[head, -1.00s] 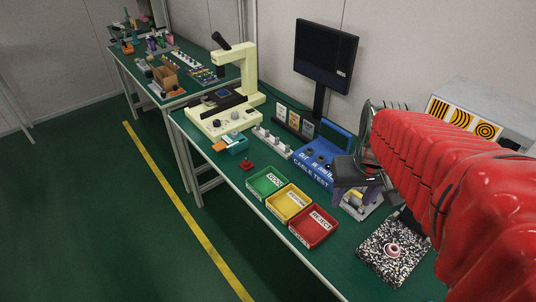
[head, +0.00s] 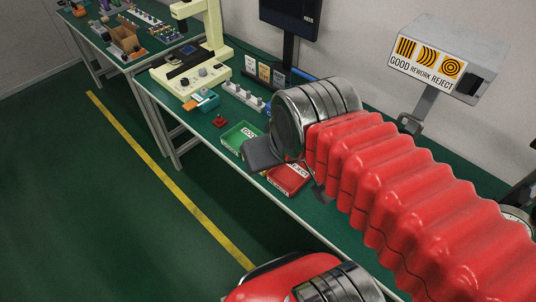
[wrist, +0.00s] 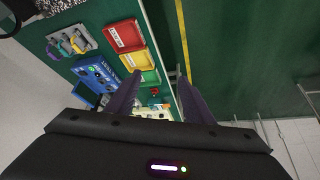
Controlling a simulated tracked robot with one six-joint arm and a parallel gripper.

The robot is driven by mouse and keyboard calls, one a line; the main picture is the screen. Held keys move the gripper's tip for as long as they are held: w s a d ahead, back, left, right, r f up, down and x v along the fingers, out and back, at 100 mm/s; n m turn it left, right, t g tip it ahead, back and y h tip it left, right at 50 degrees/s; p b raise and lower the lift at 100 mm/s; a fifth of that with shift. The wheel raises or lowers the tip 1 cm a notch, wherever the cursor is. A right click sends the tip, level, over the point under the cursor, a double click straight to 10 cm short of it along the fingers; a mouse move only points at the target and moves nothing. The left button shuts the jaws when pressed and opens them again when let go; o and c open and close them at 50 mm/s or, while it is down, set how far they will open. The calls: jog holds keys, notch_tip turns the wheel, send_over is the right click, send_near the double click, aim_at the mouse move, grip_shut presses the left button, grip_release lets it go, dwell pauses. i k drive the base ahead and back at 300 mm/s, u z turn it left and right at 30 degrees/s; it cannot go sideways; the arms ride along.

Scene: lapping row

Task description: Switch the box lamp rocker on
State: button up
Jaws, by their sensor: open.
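A grey box (head: 489,75) with a striped GOOD, REWORK, REJECT sign (head: 430,61) stands raised on a bracket at the upper right of the head view. A dark patch shows on its side, but I cannot tell whether it is a rocker, and no lit lamp is clear. My gripper (wrist: 158,76) is open and empty in the wrist view, its dark fingers apart above the bench edge. In the head view my gripper's dark body (head: 262,153) is over the trays, well left of the box. Its fingers are mostly hidden there.
Green (head: 240,136) and red (head: 289,176) trays sit along the bench's front edge. A blue cable tester (wrist: 97,75) shows in the wrist view. A cream microscope (head: 190,76) and a dark monitor (head: 290,17) stand further back. Green floor (head: 90,210) in front is clear.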

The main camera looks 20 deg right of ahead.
aim_at(466, 84)
jog(key=z, duration=1.5)
jog(key=k, duration=0.55)
jog(key=z, duration=0.3)
jog(key=i, duration=0.5)
jog(key=u, duration=0.05)
